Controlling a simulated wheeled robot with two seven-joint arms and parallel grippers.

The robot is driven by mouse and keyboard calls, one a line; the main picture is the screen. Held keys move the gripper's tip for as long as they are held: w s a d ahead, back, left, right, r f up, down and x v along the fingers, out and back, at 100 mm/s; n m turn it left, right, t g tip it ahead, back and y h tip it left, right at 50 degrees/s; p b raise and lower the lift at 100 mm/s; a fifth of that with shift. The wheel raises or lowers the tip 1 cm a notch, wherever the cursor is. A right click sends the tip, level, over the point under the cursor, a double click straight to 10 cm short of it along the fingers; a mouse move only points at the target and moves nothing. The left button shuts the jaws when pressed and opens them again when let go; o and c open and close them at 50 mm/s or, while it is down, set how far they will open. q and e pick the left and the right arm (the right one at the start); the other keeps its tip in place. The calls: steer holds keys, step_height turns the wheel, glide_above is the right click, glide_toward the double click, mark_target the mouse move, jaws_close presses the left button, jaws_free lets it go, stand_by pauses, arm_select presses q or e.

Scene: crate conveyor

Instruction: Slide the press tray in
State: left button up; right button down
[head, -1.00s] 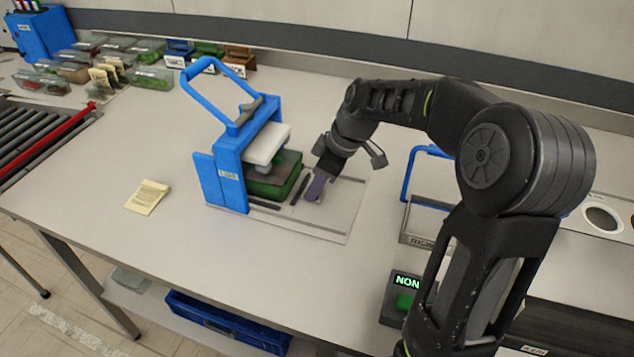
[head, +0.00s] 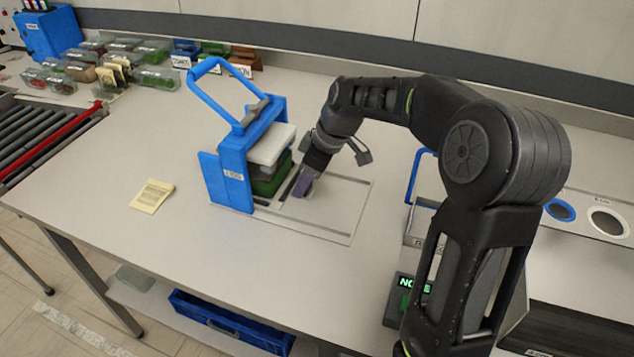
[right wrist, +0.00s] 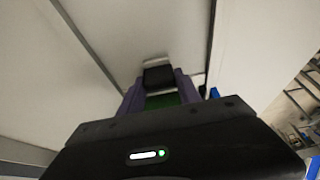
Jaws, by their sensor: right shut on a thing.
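The blue press (head: 229,182) stands mid-table with its lever handle (head: 212,98) raised. Its white block (head: 272,146) is above the green press tray (head: 267,187), which sits largely inside the frame. The press's grey base plate (head: 340,212) with dark rails extends to the right. My right gripper (head: 304,186) is low over this plate, at the tray's right side. In the right wrist view its purple fingers (right wrist: 157,88) are shut on a black handle (right wrist: 158,75), with green showing behind it. The blue frame hides part of the tray. My left gripper is out of view.
A yellow note pad (head: 151,196) lies left of the press. Labelled bins (head: 157,78) stand at the back left beside the roller conveyor (head: 38,135). A small box with a lit green display (head: 412,286) is at the front right. The table front is clear.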

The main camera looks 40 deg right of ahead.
steer(key=c, duration=0.8)
jaws_free()
steer(key=shift+w+a, duration=0.15)
steer(key=shift+w, duration=0.1)
steer(key=shift+c, duration=0.2)
steer(key=v, duration=0.8)
steer(key=shift+s+f, duration=0.1)
steer(key=shift+f, duration=0.05)
